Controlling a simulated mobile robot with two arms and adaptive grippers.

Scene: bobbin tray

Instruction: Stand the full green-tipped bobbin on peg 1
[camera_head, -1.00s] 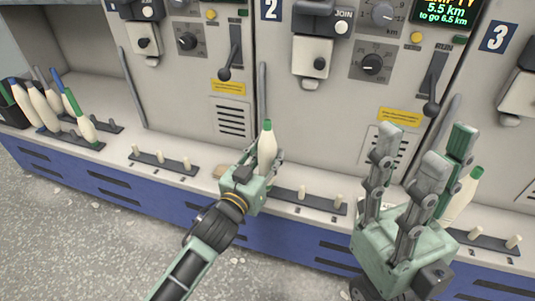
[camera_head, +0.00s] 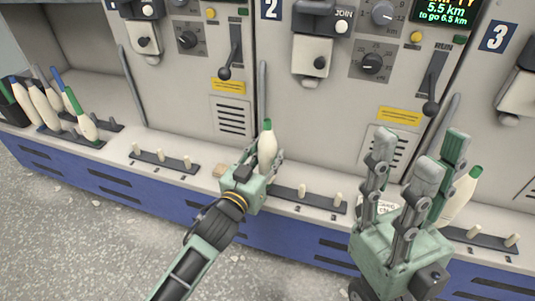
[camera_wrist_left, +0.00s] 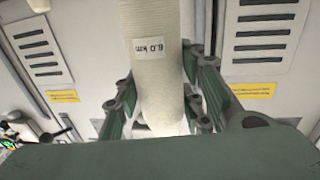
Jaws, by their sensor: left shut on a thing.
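My left gripper (camera_head: 262,172) is shut on a cream bobbin with a green tip (camera_head: 267,146), held upright in front of the middle peg rail (camera_head: 318,199). In the left wrist view the bobbin (camera_wrist_left: 155,75) is between the fingers and carries a "6.0 km" label. Two bare pegs show on the middle rail; its left end is hidden by my gripper. I cannot tell whether the bobbin's foot touches a peg, nor which peg is peg 1. My right gripper (camera_head: 418,170) is open, fingers pointing up, at the right.
Another green-tipped bobbin (camera_head: 462,196) is partly hidden behind my right gripper, near the right rail (camera_head: 480,239). Several bobbins (camera_head: 45,100) stand at the far left. The left rail (camera_head: 163,159) has bare pegs. The machine front rises close behind.

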